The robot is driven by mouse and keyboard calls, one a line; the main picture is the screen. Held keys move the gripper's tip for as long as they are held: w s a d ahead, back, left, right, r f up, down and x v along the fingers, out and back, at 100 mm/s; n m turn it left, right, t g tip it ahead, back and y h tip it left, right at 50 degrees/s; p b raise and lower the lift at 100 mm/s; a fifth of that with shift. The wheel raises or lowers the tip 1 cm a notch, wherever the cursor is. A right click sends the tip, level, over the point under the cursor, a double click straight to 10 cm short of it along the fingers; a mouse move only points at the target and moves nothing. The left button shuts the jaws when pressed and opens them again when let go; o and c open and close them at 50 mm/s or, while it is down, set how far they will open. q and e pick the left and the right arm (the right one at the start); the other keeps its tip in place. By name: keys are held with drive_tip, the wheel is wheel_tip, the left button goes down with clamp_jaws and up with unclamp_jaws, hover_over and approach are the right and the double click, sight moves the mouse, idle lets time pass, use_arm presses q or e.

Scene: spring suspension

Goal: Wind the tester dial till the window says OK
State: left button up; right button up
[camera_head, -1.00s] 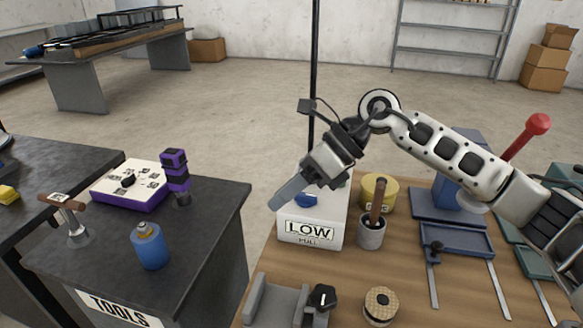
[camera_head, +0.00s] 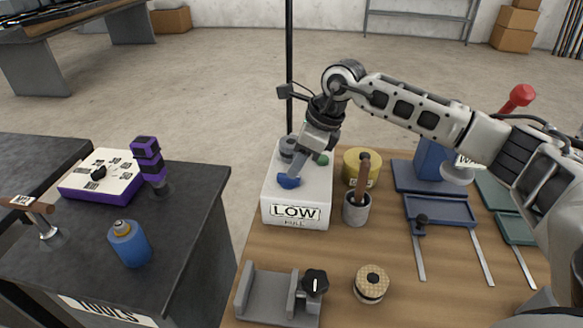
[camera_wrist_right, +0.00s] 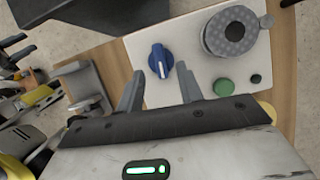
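The tester is a white box (camera_head: 312,206) at the left end of the wooden bench, and its front window (camera_head: 296,213) reads LOW. A blue dial (camera_head: 288,181) with a white pointer line sits on its top; in the right wrist view the dial (camera_wrist_right: 160,60) lies ahead, between the two fingers. My right gripper (camera_wrist_right: 159,92) is open, and its fingers point at the dial from above. I cannot tell whether either finger touches it. In the head view the right gripper (camera_head: 294,172) is just over the dial. My left gripper is not in view.
On the tester top are a grey round fixture (camera_wrist_right: 231,32) and a green button (camera_wrist_right: 223,87). Right of the tester stand a cup with a brown handle (camera_head: 357,206) and a yellow tin (camera_head: 362,166). A grey clamp block (camera_head: 270,296) lies in front. A dark tool table (camera_head: 190,220) stands left.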

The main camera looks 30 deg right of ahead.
sight(289, 179)
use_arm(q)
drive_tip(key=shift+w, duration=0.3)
use_arm(e)
drive_tip(key=shift+x, duration=1.9)
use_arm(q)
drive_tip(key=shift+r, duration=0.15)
use_arm(e)
clamp_jaws()
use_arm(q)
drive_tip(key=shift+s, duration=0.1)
